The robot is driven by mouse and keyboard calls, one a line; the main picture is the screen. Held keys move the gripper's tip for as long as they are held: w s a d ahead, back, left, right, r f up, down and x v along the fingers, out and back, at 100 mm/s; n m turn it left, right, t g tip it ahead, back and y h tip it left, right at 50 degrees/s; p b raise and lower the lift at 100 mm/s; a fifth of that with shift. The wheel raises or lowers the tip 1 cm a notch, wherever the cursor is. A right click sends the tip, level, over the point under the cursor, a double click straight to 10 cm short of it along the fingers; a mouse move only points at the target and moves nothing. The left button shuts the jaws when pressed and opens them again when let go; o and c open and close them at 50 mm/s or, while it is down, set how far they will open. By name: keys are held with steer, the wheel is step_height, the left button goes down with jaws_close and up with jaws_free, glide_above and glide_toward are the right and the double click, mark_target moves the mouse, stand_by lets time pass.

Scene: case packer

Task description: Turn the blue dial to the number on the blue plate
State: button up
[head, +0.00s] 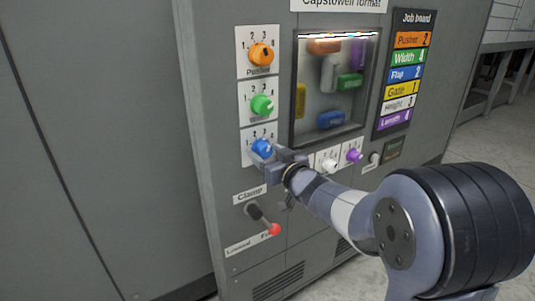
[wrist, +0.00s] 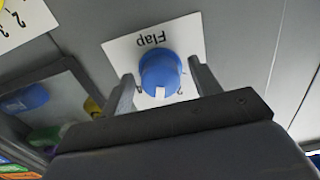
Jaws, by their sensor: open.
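The blue dial (head: 262,147) sits on a white square plate on the grey machine front, below the green dial. In the wrist view, the blue dial (wrist: 161,72) shows upside down with its "Flap" label, and its white mark (wrist: 160,92) points to the picture's bottom, between two partly hidden numbers, the right one looking like 2. The blue plate (head: 405,74) on the job board reads "Flap 2". My gripper (wrist: 164,78) is open, with one finger on each side of the blue dial; contact is unclear. The head view shows my gripper (head: 263,157) at the dial.
An orange dial (head: 261,54) and a green dial (head: 262,105) are above. A white dial (head: 329,164) and a purple dial (head: 354,155) are to the right, near my arm. A clamp lever with a red knob (head: 274,229) is below. A window (head: 296,90) shows coloured blocks.

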steer(key=c, duration=1)
steer(key=n+b, duration=0.2)
steer(key=n, duration=0.2)
steer(key=shift+f+b, duration=0.1)
steer(key=shift+b, duration=0.3)
steer(key=shift+n+b, duration=0.8)
steer(key=shift+n, duration=1)
